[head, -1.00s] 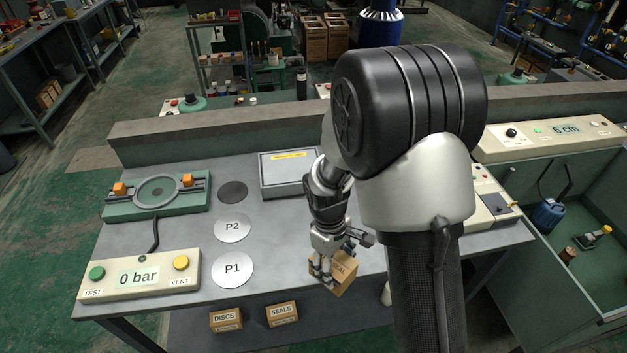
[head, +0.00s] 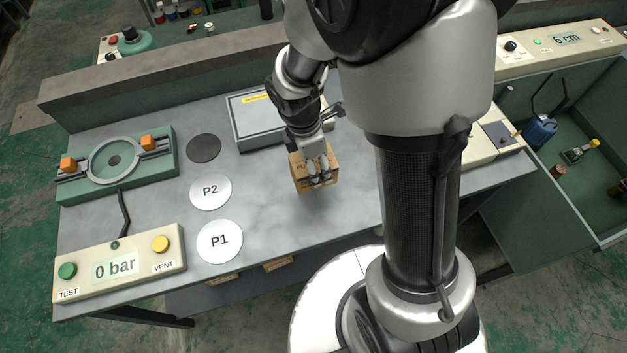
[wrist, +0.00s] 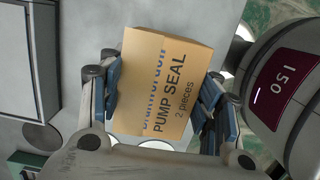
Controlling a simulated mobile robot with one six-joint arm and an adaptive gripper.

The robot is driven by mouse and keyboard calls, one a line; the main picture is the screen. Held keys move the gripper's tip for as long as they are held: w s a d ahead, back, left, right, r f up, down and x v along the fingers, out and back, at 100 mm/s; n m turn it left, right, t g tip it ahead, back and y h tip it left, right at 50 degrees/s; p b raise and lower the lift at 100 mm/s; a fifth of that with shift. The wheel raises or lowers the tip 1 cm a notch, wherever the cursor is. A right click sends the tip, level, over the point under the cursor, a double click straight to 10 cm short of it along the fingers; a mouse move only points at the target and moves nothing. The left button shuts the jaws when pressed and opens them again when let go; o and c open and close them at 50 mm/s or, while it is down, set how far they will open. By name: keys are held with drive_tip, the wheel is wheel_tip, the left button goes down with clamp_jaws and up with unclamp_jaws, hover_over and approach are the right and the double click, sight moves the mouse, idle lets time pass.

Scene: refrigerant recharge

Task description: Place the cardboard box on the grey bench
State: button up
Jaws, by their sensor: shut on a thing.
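The cardboard box (head: 301,172), labelled PUMP SEAL, 2 pieces, is between the fingers of my gripper (head: 318,178). In the wrist view the box (wrist: 165,80) has blue-padded fingers pressed on its left and right sides. The grey bench (head: 270,215) lies below, and the box shows over its middle, right of the P1 and P2 discs. I cannot tell whether the box touches the bench top or hangs just above it.
A grey case (head: 255,120) stands behind the box. Left are discs P1 (head: 220,241) and P2 (head: 210,192), a green clamp fixture (head: 118,160) and a 0 bar panel (head: 118,267). The bench is clear between P1 and my arm.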

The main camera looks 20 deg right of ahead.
wheel_tip(320, 180, down, 9)
drive_tip(key=b, duration=0.3)
drive_tip(key=shift+f, duration=0.15)
drive_tip(key=o, duration=1.3)
